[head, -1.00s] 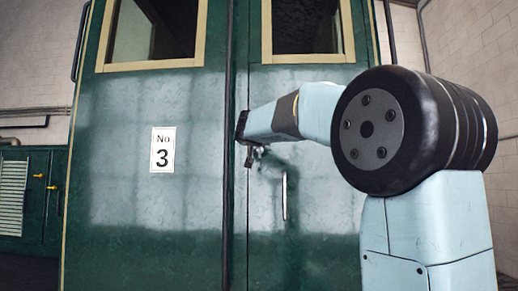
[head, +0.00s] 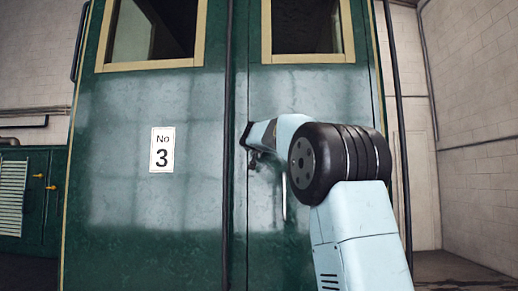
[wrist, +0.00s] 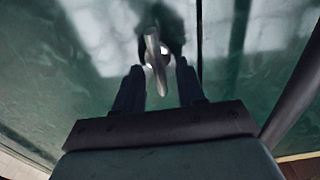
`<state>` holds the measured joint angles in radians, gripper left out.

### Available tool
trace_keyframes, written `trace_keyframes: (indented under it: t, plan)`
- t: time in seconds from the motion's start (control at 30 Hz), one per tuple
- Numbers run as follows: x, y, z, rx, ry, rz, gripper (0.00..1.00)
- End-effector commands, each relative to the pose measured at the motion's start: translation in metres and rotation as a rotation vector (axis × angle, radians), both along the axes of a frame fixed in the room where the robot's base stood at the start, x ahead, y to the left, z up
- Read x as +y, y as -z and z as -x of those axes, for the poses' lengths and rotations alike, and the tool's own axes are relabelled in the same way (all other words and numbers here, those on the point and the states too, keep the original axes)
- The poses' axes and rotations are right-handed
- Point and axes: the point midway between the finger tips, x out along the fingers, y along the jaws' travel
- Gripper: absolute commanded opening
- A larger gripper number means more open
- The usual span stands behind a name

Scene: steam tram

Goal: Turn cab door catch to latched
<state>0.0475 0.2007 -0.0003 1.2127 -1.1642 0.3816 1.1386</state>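The cab door catch is a small metal lever (wrist: 155,62) on the green door, seen in the middle of the wrist view. My gripper (wrist: 159,74) is open, with one dark finger on each side of the lever. Gaps show between the lever and both fingers. In the head view my gripper (head: 250,148) is close to the green cab door (head: 315,95), beside the vertical seam. There the catch is small, dark and partly hidden at the gripper's tip, so I cannot read its setting.
A vertical metal door handle (head: 284,200) is just below and right of my gripper, partly hidden by my arm. A white "No 3" plate (head: 162,149) is on the panel to the left. Open floor (head: 460,270) shows at the right.

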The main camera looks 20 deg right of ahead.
Motion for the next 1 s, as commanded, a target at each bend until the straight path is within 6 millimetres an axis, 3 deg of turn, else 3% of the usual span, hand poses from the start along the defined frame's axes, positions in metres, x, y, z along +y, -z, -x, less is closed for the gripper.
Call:
trace_keyframes:
  t: [0.43,0.83,1.0]
  plan:
    - [-0.0037,0.0001,-0.0076,0.0,0.0,0.0,0.39]
    - [-0.0034,0.0,-0.0076,0.0,0.0,0.0,0.02]
    - [-0.0033,-0.0001,-0.0075,0.0,-0.001,0.0,0.0]
